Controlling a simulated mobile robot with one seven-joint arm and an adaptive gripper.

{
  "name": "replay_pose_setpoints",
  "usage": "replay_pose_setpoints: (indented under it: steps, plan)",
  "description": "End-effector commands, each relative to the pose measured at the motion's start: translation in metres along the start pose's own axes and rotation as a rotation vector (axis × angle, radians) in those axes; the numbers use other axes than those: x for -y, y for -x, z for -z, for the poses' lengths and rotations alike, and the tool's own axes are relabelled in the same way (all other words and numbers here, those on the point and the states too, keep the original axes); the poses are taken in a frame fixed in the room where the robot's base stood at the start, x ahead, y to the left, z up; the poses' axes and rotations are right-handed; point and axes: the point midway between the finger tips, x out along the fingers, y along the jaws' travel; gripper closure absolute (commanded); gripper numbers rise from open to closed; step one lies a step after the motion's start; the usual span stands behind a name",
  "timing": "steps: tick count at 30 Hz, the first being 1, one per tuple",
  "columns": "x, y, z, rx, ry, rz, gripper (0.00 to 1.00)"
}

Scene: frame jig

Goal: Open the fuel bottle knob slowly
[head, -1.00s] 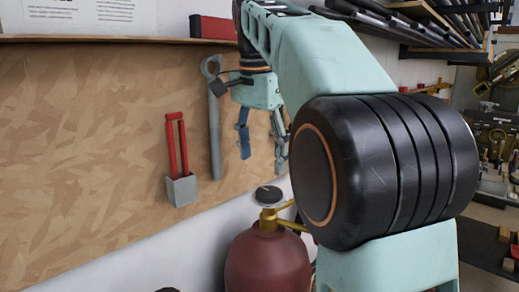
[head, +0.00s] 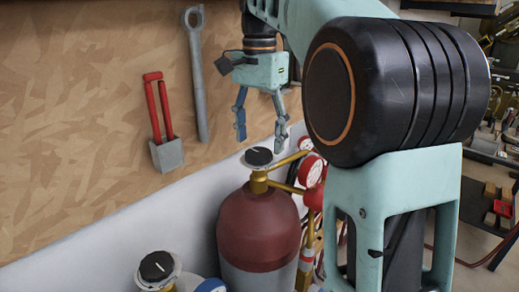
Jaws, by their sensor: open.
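The fuel bottle (head: 258,228) is a dark red cylinder with a grey lower part and a brass valve, standing in the lower middle of the head view. Its knob (head: 258,157) is round and dark with a white mark on top. The gripper is empty. I cannot tell the exact depth between fingers and knob.
A second bottle with a black knob (head: 156,266) stands at the lower left. Red-rimmed gauges (head: 311,170) and brass fittings sit right of the fuel bottle. A wooden board (head: 90,120) behind carries a wrench (head: 197,85) and a red-handled tool (head: 158,105).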

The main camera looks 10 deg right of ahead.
Motion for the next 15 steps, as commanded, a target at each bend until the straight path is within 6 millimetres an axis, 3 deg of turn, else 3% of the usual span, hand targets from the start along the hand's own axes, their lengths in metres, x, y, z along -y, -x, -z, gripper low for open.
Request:
replay_pose_setpoints:
  steps: [6, 15]
  plan:
    - [0.0, -0.022, 0.0, 0.001, 0.0, -0.001, 0.38]
    - [0.0, -0.025, 0.0, -0.001, 0.0, 0.001, 0.38]
